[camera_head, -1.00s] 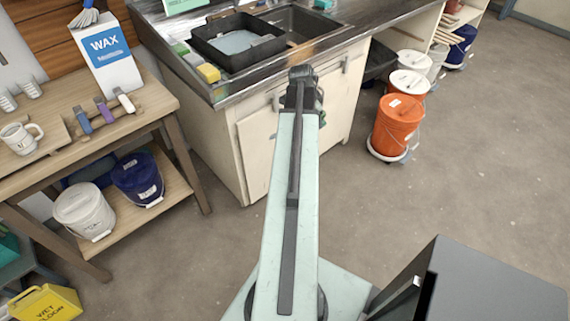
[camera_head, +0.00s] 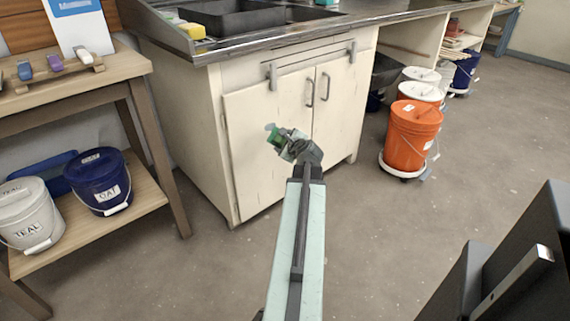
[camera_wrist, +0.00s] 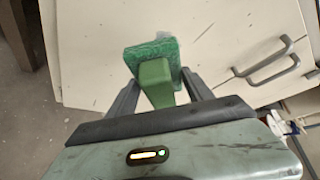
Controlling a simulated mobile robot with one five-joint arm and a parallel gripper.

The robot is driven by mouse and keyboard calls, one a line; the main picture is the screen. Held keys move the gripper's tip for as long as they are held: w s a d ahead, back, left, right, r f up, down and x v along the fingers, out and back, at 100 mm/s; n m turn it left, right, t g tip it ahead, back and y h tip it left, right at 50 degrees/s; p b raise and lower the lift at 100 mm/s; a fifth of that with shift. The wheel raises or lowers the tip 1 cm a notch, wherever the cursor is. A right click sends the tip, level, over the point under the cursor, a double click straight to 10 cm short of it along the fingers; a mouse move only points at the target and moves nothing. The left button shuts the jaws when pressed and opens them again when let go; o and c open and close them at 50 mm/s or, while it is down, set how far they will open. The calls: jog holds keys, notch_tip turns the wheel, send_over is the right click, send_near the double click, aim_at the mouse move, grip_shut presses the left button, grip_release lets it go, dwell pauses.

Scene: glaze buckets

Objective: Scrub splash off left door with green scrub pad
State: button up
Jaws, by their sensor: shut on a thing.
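The green scrub pad (camera_wrist: 150,55) with its green handle block is held between the fingers of my gripper (camera_wrist: 160,84), which is shut on it. In the head view my gripper (camera_head: 291,145) and the pad (camera_head: 274,137) are in front of the left door (camera_head: 250,170) of the cream sink cabinet. A pale bluish-grey splash (camera_head: 269,127) shows just above the pad, partly hidden by it. Whether the pad touches the door I cannot tell.
The right door (camera_head: 336,105) and door handles (camera_head: 310,93) are beside my gripper. A towel bar (camera_head: 310,62) runs above the doors. An orange bucket (camera_head: 411,138) stands on the right, a wooden shelf table (camera_head: 125,65) on the left. The floor before the cabinet is clear.

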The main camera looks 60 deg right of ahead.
aim_at(281, 126)
jog(key=shift+d+f, duration=0.1)
jog(key=shift+f, duration=0.55)
jog(key=shift+r+h, duration=0.2)
jog(key=shift+h, duration=0.1)
jog(key=shift+w, duration=0.1)
jog(key=shift+w+d, duration=0.35)
jog(key=shift+w, duration=0.6)
jog(key=shift+w+d, duration=0.3)
jog(key=shift+w, duration=0.6)
jog(key=shift+w+d, duration=0.35)
jog(key=shift+w, duration=0.6)
jog(key=shift+w+d, duration=0.2)
jog(key=shift+w, duration=0.35)
jog(key=shift+w+d, duration=0.15)
jog(key=shift+w, duration=0.35)
jog(key=shift+s+d, duration=0.35)
jog(key=shift+d, duration=0.8)
jog(key=shift+s+d, duration=0.4)
jog(key=shift+d, duration=0.75)
jog(key=shift+s+d, duration=0.35)
jog(key=shift+d, duration=0.8)
